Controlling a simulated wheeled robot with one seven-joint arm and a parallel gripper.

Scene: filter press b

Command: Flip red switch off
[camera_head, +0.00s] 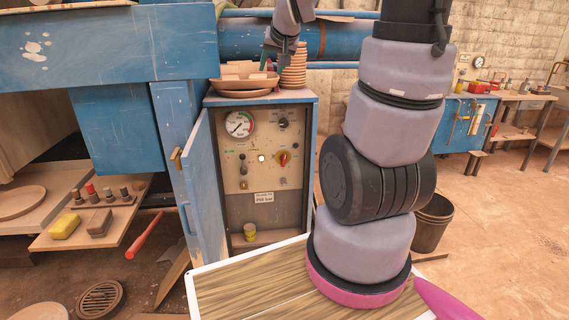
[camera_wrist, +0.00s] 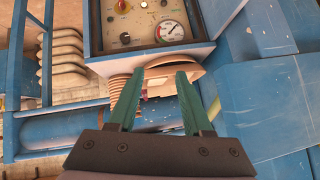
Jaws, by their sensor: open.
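The red switch (camera_head: 283,158) is a small red rotary knob with yellow beside it, on the beige panel (camera_head: 263,180) inside the open blue cabinet. My gripper (camera_wrist: 157,88) is open and empty, with two green fingers spread apart. In the head view it is above the cabinet top, higher than the switch and not touching it.
A pressure gauge (camera_head: 240,124) and other small knobs share the panel. Bowls (camera_head: 245,84) and stacked discs (camera_head: 293,70) stand on the cabinet top, close under my gripper. The blue cabinet door (camera_head: 203,180) stands open on the left. A blue pipe (camera_head: 245,38) runs behind.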

